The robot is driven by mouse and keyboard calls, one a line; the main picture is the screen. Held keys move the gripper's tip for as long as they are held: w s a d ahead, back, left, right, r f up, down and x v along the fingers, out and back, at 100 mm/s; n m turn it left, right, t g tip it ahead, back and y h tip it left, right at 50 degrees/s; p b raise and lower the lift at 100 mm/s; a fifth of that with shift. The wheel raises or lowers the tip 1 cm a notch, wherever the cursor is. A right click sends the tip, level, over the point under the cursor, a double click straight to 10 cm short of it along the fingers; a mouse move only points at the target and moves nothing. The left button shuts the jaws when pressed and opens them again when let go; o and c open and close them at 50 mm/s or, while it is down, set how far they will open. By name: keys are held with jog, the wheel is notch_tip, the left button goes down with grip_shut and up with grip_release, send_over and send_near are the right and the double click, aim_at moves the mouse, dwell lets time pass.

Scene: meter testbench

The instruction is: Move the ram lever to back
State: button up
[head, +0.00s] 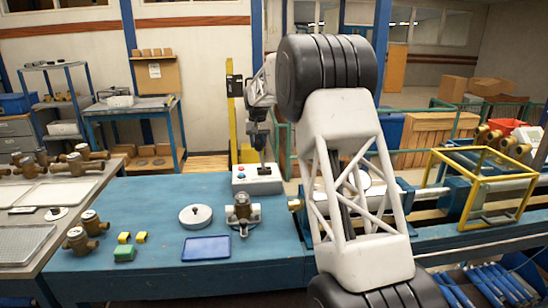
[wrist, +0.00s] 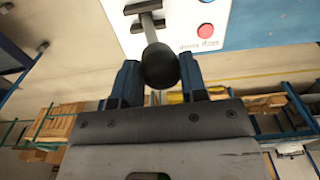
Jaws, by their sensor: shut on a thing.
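The ram lever is a dark rod with a black ball knob (wrist: 160,66), rising from a dark slotted fitting in a white control box (wrist: 180,30). The white box (head: 258,182) also shows in the head view, on the blue bench beyond the valve. My gripper (wrist: 158,80) has one blue finger on each side of the knob and is shut on the lever. In the head view, my gripper (head: 259,143) is just above the box, and the lever is small and partly hidden there. The exact lean of the lever is hard to tell.
The box carries a red button (wrist: 205,30) and a blue button beside the lever. A brass meter (head: 243,212), a round white disc (head: 195,215) and a blue tray (head: 206,248) lie nearer on the bench. A yellow frame (head: 490,190) stands at the right.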

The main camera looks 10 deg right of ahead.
jog(key=shift+o, duration=0.3)
jog(key=shift+a+f, duration=0.2)
jog(key=shift+a, duration=0.45)
jog(key=shift+a+f, duration=0.15)
jog(key=shift+f, duration=0.1)
jog(key=shift+o, duration=0.4)
jog(key=shift+a+f, duration=0.6)
jog(key=shift+a, duration=0.3)
jog(key=o, duration=1.4)
jog(key=shift+r, duration=0.15)
jog(key=shift+d+r, duration=0.1)
jog(key=shift+r, duration=0.1)
jog(key=shift+r, duration=0.1)
jog(key=shift+r, duration=1.35)
